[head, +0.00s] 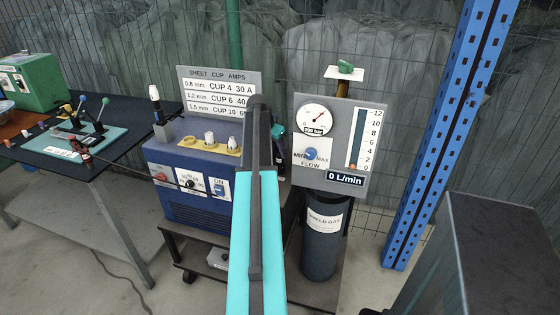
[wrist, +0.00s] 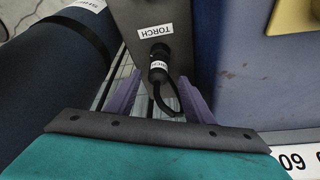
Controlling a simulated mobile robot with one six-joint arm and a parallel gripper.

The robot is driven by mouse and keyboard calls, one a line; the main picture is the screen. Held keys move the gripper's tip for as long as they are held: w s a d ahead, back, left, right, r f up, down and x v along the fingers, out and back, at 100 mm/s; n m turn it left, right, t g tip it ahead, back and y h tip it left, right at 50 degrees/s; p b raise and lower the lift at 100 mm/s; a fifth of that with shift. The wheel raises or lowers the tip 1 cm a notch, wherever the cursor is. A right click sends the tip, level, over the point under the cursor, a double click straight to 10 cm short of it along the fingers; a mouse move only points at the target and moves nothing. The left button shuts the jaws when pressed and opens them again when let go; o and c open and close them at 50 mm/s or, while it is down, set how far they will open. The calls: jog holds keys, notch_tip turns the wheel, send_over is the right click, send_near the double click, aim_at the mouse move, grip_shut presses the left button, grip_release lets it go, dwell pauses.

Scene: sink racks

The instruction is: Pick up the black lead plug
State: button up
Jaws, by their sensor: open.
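In the wrist view a black plug (wrist: 158,68) with a white printed band sits against a dark grey panel marked TORCH. A black cable curves from the plug toward my gripper. My gripper (wrist: 159,84) has two purple fingers, spread open, one on each side of the plug. Whether either finger touches it I cannot tell. In the head view my turquoise arm hides most of the gripper and the plug.
The blue welder (head: 182,208) stands left of my arm, below an amps sign (head: 219,93). The dark gas cylinder (head: 322,240) and flow panel (head: 340,145) stand at right. A dark-topped table (head: 85,155) is at far left, a blue post (head: 440,135) at right.

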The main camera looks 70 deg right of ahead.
aim_at(279, 154)
jog(key=shift+p+x, duration=0.55)
jog(key=shift+x, duration=1.95)
jog(key=shift+s, duration=0.15)
jog(key=shift+c, duration=0.4)
grip_shut()
